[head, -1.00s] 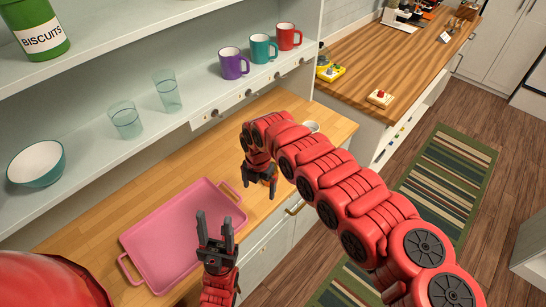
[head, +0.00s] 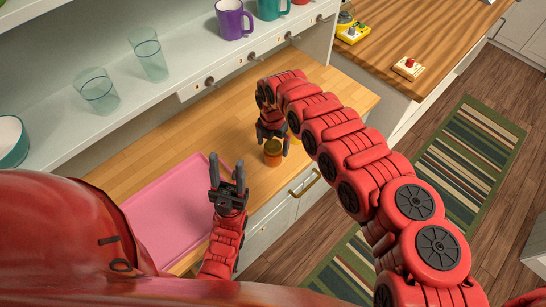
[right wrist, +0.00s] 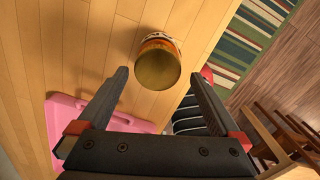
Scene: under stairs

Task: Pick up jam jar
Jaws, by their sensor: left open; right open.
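A small jar with an orange body and a dull gold lid, which looks like the jam jar (head: 273,153), stands on the wooden counter near its front edge. In the right wrist view the jar (right wrist: 158,64) shows lid-first, just beyond and between the fingertips. My right gripper (head: 272,138) is open and points down at the jar, with nothing between its fingers. My left gripper (head: 228,172) is open and empty, fingers upward, in front of the counter by the pink tray. Part of the jar's label is turned away.
A pink tray (head: 165,215) lies on the counter at left. The shelf above holds glasses (head: 149,55), mugs (head: 233,20) and a bowl (head: 10,140). Bare counter (head: 190,125) lies behind the tray. A drawer handle (head: 305,184) juts below the front edge.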

